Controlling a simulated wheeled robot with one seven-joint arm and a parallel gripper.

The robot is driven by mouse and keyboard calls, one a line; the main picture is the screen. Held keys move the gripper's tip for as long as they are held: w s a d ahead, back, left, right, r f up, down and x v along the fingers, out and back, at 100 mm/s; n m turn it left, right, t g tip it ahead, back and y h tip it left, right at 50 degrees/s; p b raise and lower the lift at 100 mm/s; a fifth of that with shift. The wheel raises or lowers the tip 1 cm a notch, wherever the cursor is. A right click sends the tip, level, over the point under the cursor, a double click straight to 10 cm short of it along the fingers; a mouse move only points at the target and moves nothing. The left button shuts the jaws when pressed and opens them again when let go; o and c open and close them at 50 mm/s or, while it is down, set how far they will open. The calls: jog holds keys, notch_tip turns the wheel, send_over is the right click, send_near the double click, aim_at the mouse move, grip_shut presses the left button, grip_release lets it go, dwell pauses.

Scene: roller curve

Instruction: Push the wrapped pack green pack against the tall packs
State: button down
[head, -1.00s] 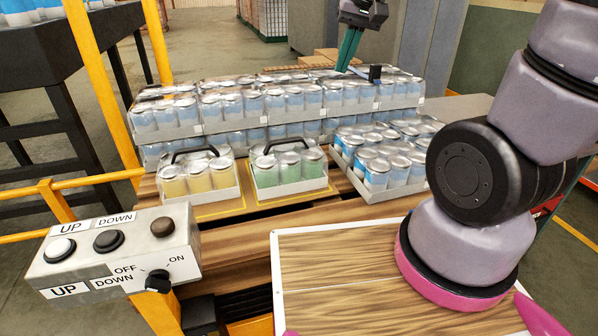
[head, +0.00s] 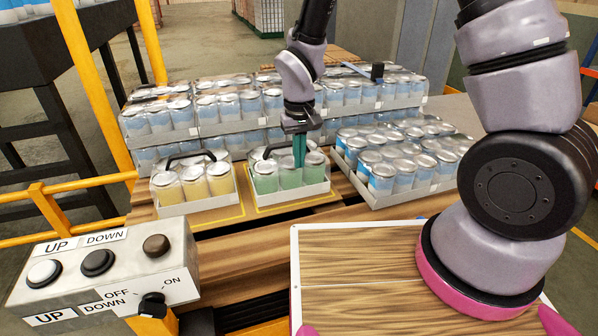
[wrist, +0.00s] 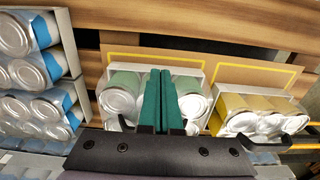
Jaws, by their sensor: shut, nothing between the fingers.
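The green pack (head: 265,180), a tray of green cans with a dark handle, stands on the wooden table in front of the tall packs (head: 165,122). The tall packs are stacked trays of blue-and-silver cans. My gripper (head: 299,158) is shut and empty, its teal fingers pointing down at the green pack. In the wrist view the fingers (wrist: 160,98) overlap the middle of the green pack (wrist: 125,82), with cans on both sides. I cannot tell whether they touch it. The fingers and arm hide part of its handle and the packs behind.
A yellow pack (head: 195,187) with a handle stands close on the left. A tray of blue cans (head: 400,185) stands on the right. Yellow outlines mark the table under the two small packs. A control box (head: 100,265) is at front left. Bare wood lies in front.

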aim_at(283, 155)
notch_tip(283, 155, down, 10)
jog(key=shift+r, duration=0.2)
jog(key=w, duration=0.1)
jog(key=w+a, duration=0.1)
jog(key=w, duration=0.1)
jog(key=shift+w, duration=0.45)
jog(key=w+a, duration=0.1)
jog(key=w, duration=0.3)
jog(key=w+a, duration=0.1)
jog(key=w, duration=0.3)
jog(key=w+a, duration=0.1)
jog(key=w, duration=0.3)
jog(key=shift+a, duration=0.25)
jog(key=shift+w, duration=0.1)
